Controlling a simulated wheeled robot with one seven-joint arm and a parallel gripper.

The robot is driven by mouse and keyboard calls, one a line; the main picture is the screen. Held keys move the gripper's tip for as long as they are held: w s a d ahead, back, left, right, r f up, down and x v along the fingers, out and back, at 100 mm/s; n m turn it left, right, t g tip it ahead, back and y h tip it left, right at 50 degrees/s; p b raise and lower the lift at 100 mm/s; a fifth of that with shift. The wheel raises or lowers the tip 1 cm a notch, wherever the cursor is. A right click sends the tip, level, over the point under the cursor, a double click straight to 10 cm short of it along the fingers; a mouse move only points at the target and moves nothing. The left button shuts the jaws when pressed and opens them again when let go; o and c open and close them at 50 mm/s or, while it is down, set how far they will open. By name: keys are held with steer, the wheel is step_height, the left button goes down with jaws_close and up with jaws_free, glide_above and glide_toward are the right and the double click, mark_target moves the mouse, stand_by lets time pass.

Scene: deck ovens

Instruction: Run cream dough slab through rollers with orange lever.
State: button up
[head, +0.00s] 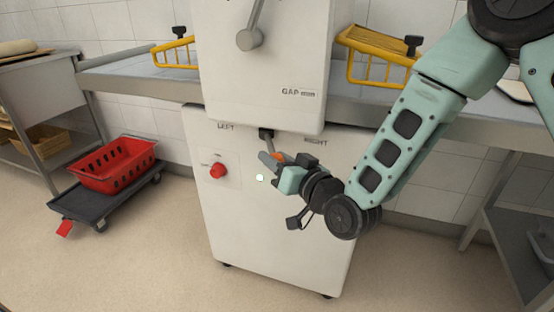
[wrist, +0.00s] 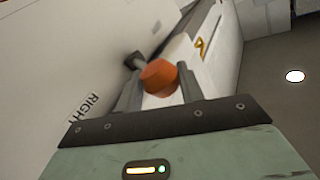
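The orange lever knob (head: 278,156) is at the front of the white roller machine (head: 270,215), below the LEFT and RIGHT labels. A dark lever mount (head: 266,134) shows just above it. My gripper (head: 272,160) is at the knob. In the wrist view the orange knob (wrist: 159,76) sits between my two fingers (wrist: 159,88), close to both; whether they press on it is unclear. A cream, rounded lump (head: 17,47) lies on a board at the far left; I cannot tell whether it is the dough slab. The rollers are hidden.
A red knob (head: 218,171) is on the machine's front, left of the lever. Yellow wire guards (head: 375,65) stand over the side tables (head: 125,82). A red crate (head: 113,166) sits on a dark dolly (head: 97,205) at left. The floor in front is clear.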

steer(key=shift+s+a+m+t+h+b, duration=0.25)
steer(key=shift+a+m+h, duration=0.2)
steer(key=shift+a, duration=0.35)
jaws_close()
steer(key=shift+w+a+r+m+t+h+b, duration=0.2)
steer(key=shift+a+m+t+h, duration=0.3)
steer(key=shift+a+m+h, duration=0.45)
steer(key=shift+w+a+f+m+t+h+b, duration=0.15)
steer(key=shift+a+m+t+h+b, duration=0.25)
steer(key=shift+a+m+h, duration=0.8)
steer(key=shift+w+a+r+m+t+h+b, duration=0.25)
steer(key=shift+a+t+h, duration=0.45)
steer(key=shift+h, duration=0.8)
steer(key=shift+s+a+f, duration=0.1)
steer(key=shift+f, duration=0.1)
steer(key=o, duration=1.1)
jaws_free()
steer(key=shift+o, duration=0.2)
steer(key=s+d+p, duration=0.1)
steer(key=s+d, duration=0.1)
steer(key=s, duration=1.5)
steer(key=shift+d+p, duration=0.15)
steer(key=shift+p, duration=0.25)
